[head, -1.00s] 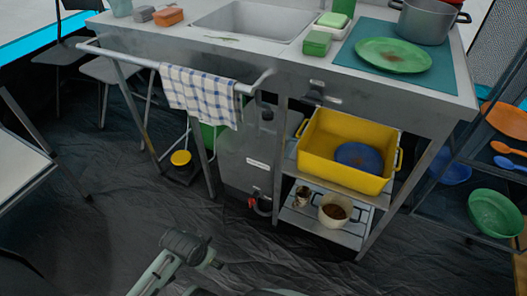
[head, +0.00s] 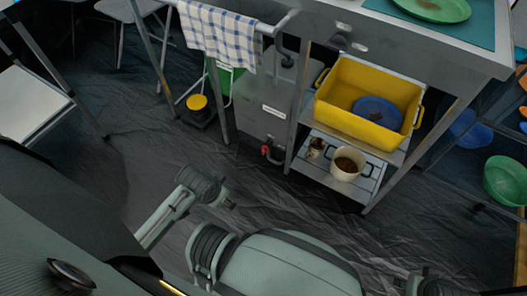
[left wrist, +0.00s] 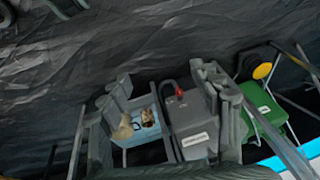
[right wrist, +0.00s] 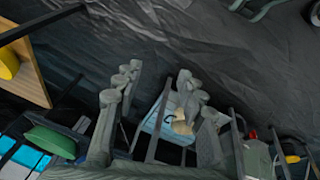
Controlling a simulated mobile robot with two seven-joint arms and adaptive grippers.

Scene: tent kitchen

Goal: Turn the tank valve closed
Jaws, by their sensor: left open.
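The tank (head: 262,125) is a grey box with a white label, standing under the counter. Its red valve (head: 266,150) is low on its front, just above the floor. In the left wrist view, the tank (left wrist: 188,112) and the red valve (left wrist: 179,92) show between the fingers of my left gripper (left wrist: 162,78), which is open, empty and apart from the valve. The right wrist view shows the valve (right wrist: 252,134) to the right, beyond the spread fingers of my open, empty right gripper (right wrist: 158,74). The valve handle's exact angle is too small to tell.
Right of the tank, a low shelf (head: 335,180) holds a cream pot (head: 347,163) and a mug (head: 316,148). A yellow basin (head: 365,103) sits above. A checked towel (head: 217,38) hangs on the rail. A yellow-topped object (head: 196,102) stands left. Dark floor before the tank is clear.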

